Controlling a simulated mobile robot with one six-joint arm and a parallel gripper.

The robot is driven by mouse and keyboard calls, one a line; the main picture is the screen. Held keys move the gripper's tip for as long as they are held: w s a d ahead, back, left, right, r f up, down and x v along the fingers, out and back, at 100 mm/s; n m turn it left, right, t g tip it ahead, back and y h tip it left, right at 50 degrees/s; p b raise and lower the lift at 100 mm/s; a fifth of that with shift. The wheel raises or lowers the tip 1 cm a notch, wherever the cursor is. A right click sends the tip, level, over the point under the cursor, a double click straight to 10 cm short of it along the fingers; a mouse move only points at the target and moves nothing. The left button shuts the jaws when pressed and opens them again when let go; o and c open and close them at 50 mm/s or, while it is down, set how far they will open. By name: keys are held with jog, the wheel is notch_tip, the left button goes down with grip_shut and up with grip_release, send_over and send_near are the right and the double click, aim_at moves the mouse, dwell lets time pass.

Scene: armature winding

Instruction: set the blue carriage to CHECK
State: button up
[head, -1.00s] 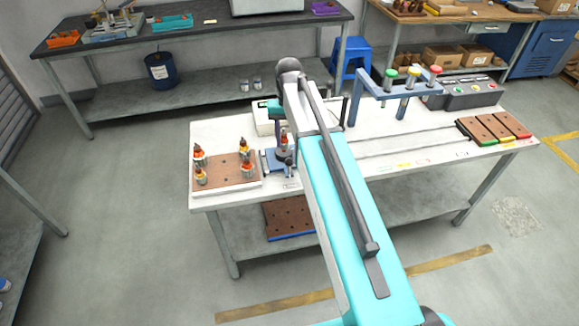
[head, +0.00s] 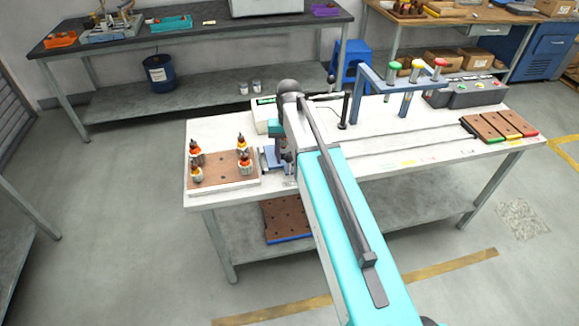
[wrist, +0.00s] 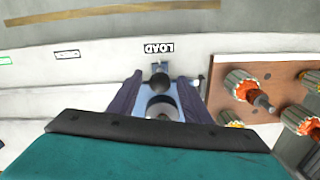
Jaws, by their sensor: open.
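The blue carriage (head: 270,160) sits at the left part of the white table, just right of the armature board, partly hidden by my arm. In the wrist view the carriage (wrist: 178,92) lies between my fingers, beside the upside-down LOAD label (wrist: 159,48). A dark round knob (wrist: 160,81) and a pale cylinder stand up from it. My gripper (wrist: 160,92) is open, with one finger on each side of the knob; I cannot tell whether they touch it. In the head view my arm hides the fingertips.
The brown board (head: 222,170) with several orange armatures stands close left of the carriage. A blue gantry (head: 405,82) with coloured buttons and a black post (head: 344,112) stand behind.

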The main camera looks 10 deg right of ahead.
jog(key=shift+f+b, duration=0.9)
jog(key=shift+f, duration=0.85)
grip_shut()
